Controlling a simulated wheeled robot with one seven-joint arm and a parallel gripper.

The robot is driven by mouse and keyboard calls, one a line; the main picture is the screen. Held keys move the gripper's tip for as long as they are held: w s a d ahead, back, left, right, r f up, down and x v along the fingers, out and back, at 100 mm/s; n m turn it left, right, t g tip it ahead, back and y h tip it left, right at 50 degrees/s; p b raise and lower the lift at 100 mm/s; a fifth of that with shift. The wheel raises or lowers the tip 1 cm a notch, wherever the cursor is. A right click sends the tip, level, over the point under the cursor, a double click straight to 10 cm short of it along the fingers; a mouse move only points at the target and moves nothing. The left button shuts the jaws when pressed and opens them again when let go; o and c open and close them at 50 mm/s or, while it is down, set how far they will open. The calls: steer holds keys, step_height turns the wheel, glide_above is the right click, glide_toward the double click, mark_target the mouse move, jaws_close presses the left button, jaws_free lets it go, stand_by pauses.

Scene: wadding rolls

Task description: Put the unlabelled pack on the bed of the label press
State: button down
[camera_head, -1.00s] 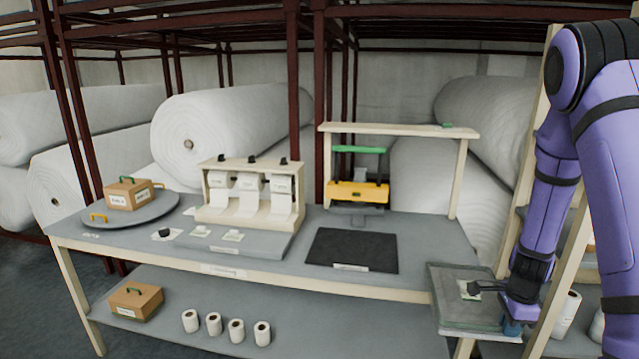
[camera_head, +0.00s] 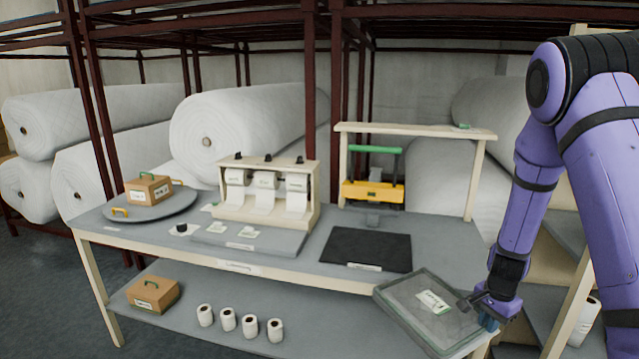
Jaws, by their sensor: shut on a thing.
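My gripper (camera_head: 479,306) is shut on the right edge of a flat grey, clear-wrapped pack (camera_head: 405,301). The pack is turned at an angle in front of the table's right front corner. A white card with green marks (camera_head: 433,301) shows on its top face. The label press (camera_head: 371,191), orange-yellow with a green bar, stands at the back right of the table, under a wooden frame (camera_head: 416,130). The pack is in front of and right of the press. A small grey plate (camera_head: 374,221) shows at the press's foot; its bed is hard to make out.
A black mat (camera_head: 366,248) lies bare before the press. A wooden dispenser with white rolls (camera_head: 266,193) stands left of it. A round grey turntable (camera_head: 150,206) bears a cardboard box (camera_head: 148,188). Several small rolls and another box (camera_head: 154,293) are on the lower shelf (camera_head: 330,320).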

mark_target(434, 310)
steer(key=w+a+n, duration=0.2)
steer(key=a+n, duration=0.2)
steer(key=w+a+f+n, duration=0.1)
steer(key=w+a+n, duration=0.1)
steer(key=a+n, duration=0.2)
steer(key=w+a+f+n, duration=0.1)
steer(key=w+a+n, duration=0.1)
steer(key=a+n, duration=0.2)
steer(key=shift+f+n, duration=0.15)
steer(key=shift+n, duration=0.25)
